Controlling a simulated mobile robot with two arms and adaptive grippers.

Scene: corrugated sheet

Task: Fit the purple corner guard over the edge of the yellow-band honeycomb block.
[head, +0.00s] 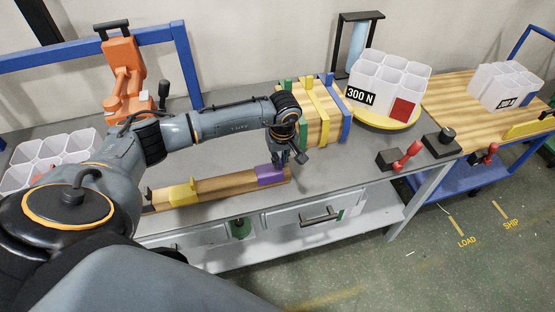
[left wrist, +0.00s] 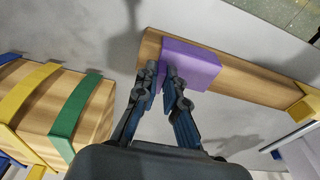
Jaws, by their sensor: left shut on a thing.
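The purple corner guard (head: 270,174) sits near the right end of a wooden rail at the bench's front; it also shows in the left wrist view (left wrist: 194,62). My left gripper (head: 284,160) reaches down to it, its fingertips (left wrist: 161,74) closed on the guard's near edge. The guard still appears to rest on the rail. The yellow band (head: 322,105) is on a wood-coloured block beyond the gripper, between green and blue bands; in the left wrist view the yellow band (left wrist: 28,88) is at left. I cannot tell whether that is one block or several. My right gripper is not in view.
The wooden rail (head: 218,187) also carries a yellow guard (head: 182,193). A white honeycomb piece labelled 300 N (head: 388,80) stands on a yellow disc behind the clamps (head: 400,157). An orange device (head: 122,78) stands at the back left. Grey bench top is clear between rail and banded block.

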